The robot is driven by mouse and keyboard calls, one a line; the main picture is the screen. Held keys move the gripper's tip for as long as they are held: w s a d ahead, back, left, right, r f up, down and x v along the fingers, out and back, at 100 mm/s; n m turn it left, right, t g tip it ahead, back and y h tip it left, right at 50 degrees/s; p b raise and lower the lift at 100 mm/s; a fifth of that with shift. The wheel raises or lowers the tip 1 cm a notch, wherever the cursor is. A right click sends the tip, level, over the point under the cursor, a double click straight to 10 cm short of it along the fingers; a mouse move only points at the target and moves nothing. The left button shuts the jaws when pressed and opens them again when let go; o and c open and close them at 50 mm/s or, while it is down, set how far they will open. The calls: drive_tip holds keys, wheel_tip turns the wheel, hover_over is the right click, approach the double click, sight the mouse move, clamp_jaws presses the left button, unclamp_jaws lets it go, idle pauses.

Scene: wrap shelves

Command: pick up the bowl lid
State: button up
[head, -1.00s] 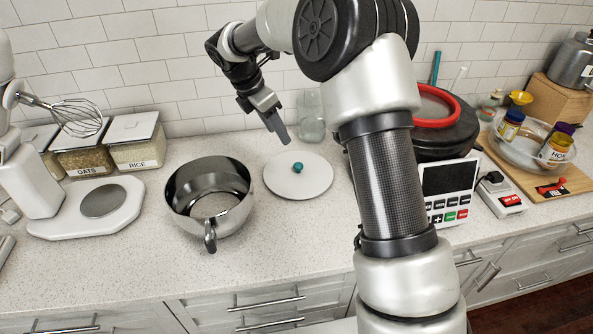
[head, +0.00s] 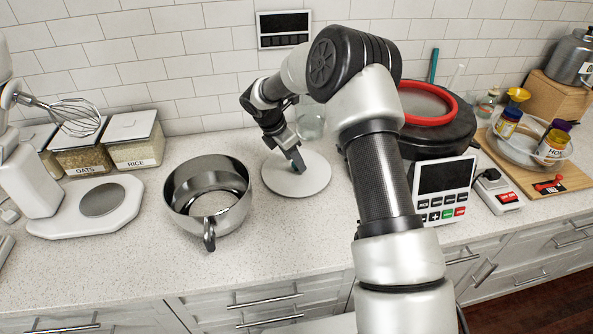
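The bowl lid (head: 313,180) is a flat white disc lying on the counter, right of the steel mixing bowl (head: 236,219). In the earlier view its small teal knob shows at the middle; now my gripper hides it. My gripper (head: 298,168) points down over the middle of the lid, with its fingertips at the knob's place. I cannot tell whether the fingers are closed on the knob. The lid looks flat on the counter.
A glass jar (head: 311,122) stands just behind the lid. A dark round appliance with a red ring (head: 455,108) and a keypad device (head: 443,190) stand to the right. The counter in front is clear.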

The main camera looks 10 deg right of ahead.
drive_tip(key=shift+d+f, duration=0.2)
drive_tip(key=shift+f, duration=0.2)
clamp_jaws()
drive_tip(key=shift+w+r, duration=0.1)
